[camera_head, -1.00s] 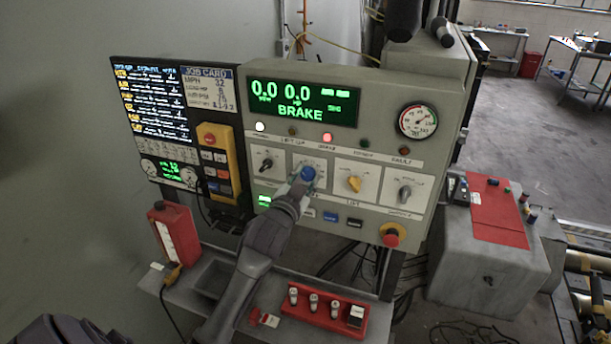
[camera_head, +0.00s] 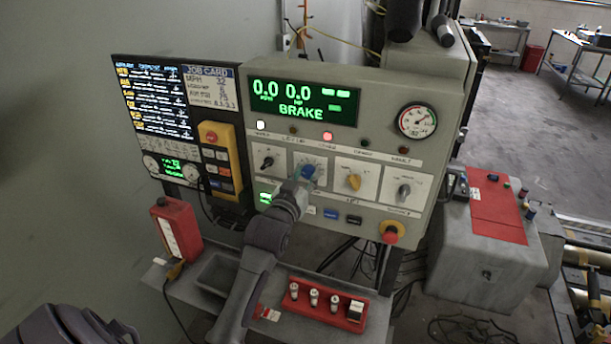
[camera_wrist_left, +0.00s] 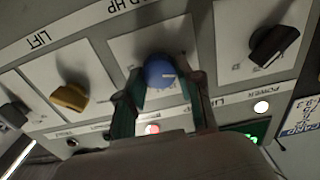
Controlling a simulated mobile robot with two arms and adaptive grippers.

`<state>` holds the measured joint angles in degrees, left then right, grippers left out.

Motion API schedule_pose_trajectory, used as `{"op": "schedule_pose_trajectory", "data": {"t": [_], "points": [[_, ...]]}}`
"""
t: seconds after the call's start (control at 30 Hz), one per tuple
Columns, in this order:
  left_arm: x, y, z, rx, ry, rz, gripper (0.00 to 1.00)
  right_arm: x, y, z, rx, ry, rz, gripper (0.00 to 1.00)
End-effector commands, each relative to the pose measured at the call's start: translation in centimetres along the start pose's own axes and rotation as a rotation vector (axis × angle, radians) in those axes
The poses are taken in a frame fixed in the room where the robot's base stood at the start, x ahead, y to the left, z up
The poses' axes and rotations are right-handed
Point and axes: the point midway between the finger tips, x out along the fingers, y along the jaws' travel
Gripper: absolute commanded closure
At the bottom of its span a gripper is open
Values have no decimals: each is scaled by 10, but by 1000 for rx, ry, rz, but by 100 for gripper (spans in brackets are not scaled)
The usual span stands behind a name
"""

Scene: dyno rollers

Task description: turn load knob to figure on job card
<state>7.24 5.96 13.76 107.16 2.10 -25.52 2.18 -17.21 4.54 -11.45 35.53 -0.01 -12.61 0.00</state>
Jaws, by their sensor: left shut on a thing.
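The blue load knob (camera_head: 308,172) sits on the second white plate of the console's knob row. In the left wrist view the blue knob (camera_wrist_left: 160,71) has a pale pointer mark and stands between my two fingers. My left gripper (camera_head: 300,181) is shut on this knob, and the gripper also shows in the left wrist view (camera_wrist_left: 162,88). The hand hides part of the knob's scale. The job card (camera_head: 209,87) is on the screen left of the console; its MPH line reads 32, and the smaller lines are hard to read. My right gripper is not in view.
The console display (camera_head: 302,102) reads 0.0, 0.0 and BRAKE. A black knob (camera_head: 267,162), a yellow knob (camera_head: 353,181) and a grey knob (camera_head: 403,190) flank the blue one. A red emergency button (camera_head: 391,233) is at lower right. A red socket tray (camera_head: 322,305) lies on the shelf below.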

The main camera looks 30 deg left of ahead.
Motion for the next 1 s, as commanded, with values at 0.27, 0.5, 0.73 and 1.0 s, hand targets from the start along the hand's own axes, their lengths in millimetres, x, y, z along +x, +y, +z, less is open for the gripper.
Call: {"op": "schedule_pose_trajectory", "data": {"t": [0.27, 0.5, 0.73, 1.0], "points": [[0, 0, 3, 0, -7, 1, 99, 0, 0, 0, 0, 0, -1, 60], [0, 0, 2, 1, -4, 1, 39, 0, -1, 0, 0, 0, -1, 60], [-2, 0, 1, 1, -2, 0, 39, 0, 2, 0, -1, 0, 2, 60], [-41, 0, 3, 1, -5, 0, 39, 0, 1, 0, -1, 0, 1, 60]]}}
